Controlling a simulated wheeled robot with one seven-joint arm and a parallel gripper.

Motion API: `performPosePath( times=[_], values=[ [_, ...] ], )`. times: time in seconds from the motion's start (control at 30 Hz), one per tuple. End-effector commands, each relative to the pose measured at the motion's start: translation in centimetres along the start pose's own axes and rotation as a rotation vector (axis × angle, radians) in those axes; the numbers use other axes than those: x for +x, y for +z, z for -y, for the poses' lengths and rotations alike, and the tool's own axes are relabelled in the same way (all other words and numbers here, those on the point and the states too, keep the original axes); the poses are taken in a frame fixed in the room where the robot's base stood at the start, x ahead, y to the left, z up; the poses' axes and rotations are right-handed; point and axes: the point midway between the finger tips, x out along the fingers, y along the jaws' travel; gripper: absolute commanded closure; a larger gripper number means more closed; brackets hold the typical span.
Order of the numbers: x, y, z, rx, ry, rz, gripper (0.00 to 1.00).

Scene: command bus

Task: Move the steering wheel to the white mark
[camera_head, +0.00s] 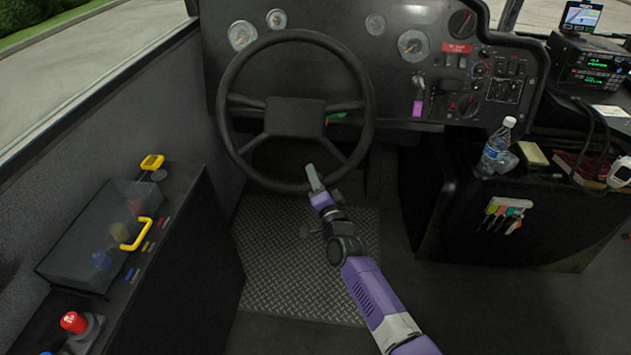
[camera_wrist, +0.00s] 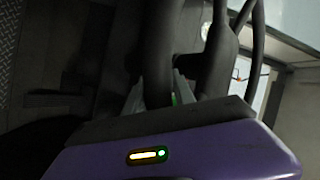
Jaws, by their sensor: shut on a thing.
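The black steering wheel (camera_head: 368,110) stands in front of the dashboard, with a square hub and several spokes. My gripper (camera_head: 314,178) is at the lower right of the rim in the head view. In the wrist view my gripper (camera_wrist: 172,92) has its fingers around a dark rim section (camera_wrist: 160,50), shut on it. The fingertips are partly hidden behind the rim. I cannot make out a white mark on the wheel or near it.
The dashboard (camera_head: 400,95) lies behind the wheel. A water bottle (camera_head: 497,145) stands on the right console.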

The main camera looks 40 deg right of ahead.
Motion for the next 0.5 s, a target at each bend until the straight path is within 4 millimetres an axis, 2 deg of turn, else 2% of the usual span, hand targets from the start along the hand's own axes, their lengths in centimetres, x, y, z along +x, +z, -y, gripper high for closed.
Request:
performPosePath(
  times=[0.03,0.07,0.5],
  values=[
    [-0.06,0.58,-1.09,-0.004,-0.003,0.000,1.00],
    [-0.03,0.62,-1.17,-0.006,-0.008,-0.002,1.00],
    [0.05,0.47,-0.85,-0.016,-0.026,-0.010,1.00]
  ],
)
